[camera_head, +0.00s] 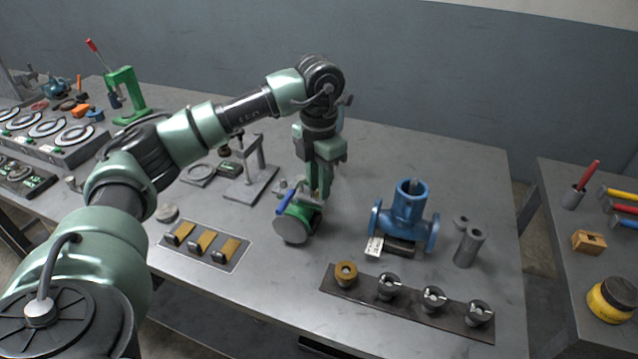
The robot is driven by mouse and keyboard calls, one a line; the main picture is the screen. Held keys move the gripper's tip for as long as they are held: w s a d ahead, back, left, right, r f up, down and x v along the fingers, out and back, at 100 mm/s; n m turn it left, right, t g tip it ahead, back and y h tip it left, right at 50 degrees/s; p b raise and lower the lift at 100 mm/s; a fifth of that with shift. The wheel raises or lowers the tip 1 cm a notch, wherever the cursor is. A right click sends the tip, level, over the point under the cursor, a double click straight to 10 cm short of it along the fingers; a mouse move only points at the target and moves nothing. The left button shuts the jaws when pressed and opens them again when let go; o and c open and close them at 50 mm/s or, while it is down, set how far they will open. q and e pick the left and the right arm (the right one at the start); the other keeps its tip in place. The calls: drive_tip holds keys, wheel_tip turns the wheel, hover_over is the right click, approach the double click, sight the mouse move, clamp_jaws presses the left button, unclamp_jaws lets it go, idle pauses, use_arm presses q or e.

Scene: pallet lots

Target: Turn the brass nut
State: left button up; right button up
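A brass ring-shaped piece (346,269), which looks like the brass nut, sits at the left end of a dark strip (408,306) at the front of the bench. My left arm reaches over the bench from the left. My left gripper (320,192) points down behind and above a green round fitting (297,222) with a blue lever (286,201). The gripper is apart from the brass piece, behind it and to its left. Whether its fingers touch the green fitting, and whether they are open or shut, I cannot tell. My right gripper is not in view.
Several grey cylindrical pieces (433,297) share the strip. A blue flanged valve body (408,208) stands behind it, with grey cylinders (468,246) to its right. A tray with brass-coloured tabs (228,262) lies at front left. Bare bench shows at the back right.

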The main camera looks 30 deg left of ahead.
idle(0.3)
use_arm(q)
wheel_tip(320, 180, up, 8)
drive_tip(key=shift+f+b, duration=0.1)
drive_tip(key=shift+b, duration=0.4)
